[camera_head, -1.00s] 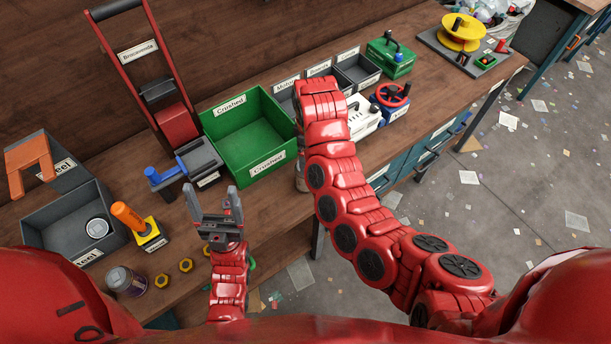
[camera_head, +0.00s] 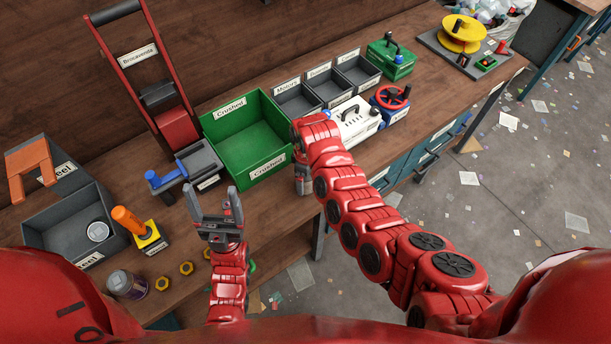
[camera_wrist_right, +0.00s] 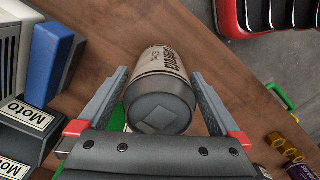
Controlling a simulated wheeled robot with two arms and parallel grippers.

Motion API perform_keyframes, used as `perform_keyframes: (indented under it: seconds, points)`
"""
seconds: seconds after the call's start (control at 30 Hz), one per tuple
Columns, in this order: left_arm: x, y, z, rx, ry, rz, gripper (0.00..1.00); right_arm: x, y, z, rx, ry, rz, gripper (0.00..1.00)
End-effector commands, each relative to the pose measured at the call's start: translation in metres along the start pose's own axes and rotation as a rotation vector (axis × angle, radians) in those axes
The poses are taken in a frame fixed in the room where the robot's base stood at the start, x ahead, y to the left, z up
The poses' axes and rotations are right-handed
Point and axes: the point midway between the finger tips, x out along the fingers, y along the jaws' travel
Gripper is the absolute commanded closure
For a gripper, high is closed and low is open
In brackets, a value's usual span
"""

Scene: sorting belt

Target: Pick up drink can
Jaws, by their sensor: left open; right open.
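A silver can with a pale printed label (camera_wrist_right: 165,85) lies between the fingers of my right gripper (camera_wrist_right: 163,98) in the right wrist view. The fingers are open, one on each side of it; whether they touch it is unclear. In the head view my right gripper (camera_head: 303,187) points down at the table's front edge, just right of the green crate, and the can is hidden there. My left gripper (camera_head: 219,212) is open and empty above the table. A purple-banded can (camera_head: 127,284) stands at the front left. A can top (camera_head: 97,231) shows inside a grey bin.
The green "Crushed" crate (camera_head: 208,128) stands close behind my right gripper. A white case (camera_head: 353,122) and a blue unit with a red wheel (camera_head: 391,100) are to the right. Several yellow nuts (camera_head: 187,268) lie near the purple-banded can. The grey bin (camera_head: 50,215) is at left.

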Motion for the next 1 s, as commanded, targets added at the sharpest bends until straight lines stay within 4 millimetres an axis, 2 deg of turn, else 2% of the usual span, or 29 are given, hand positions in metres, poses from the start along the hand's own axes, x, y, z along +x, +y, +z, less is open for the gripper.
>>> perform_keyframes:
  seconds: [0.2, 0.43, 0.47, 0.83, 1.0]
  points:
    - [0.0032, -0.0002, -0.0005, 0.0, 0.0, 0.0, 0.24, 0.0116, -0.0008, 0.0012, 0.002, 0.0, -0.003, 0.0]
    - [0.0029, -0.0001, -0.0005, 0.0, 0.0, 0.0, 0.24, 0.0126, -0.0007, 0.0011, 0.003, 0.0, -0.002, 0.0]
    - [0.0029, -0.0001, -0.0005, 0.0, 0.0, 0.0, 0.24, 0.0126, -0.0007, 0.0011, 0.003, 0.0, -0.002, 0.04]
    - [0.0029, -0.0001, -0.0005, 0.0, 0.0, 0.0, 0.24, 0.0125, -0.0006, 0.0012, 0.002, 0.0, -0.002, 0.7]
    - [0.0029, -0.0001, -0.0005, 0.0, 0.0, 0.0, 0.24, 0.0125, -0.0006, 0.0012, 0.002, 0.0, -0.002, 0.71]
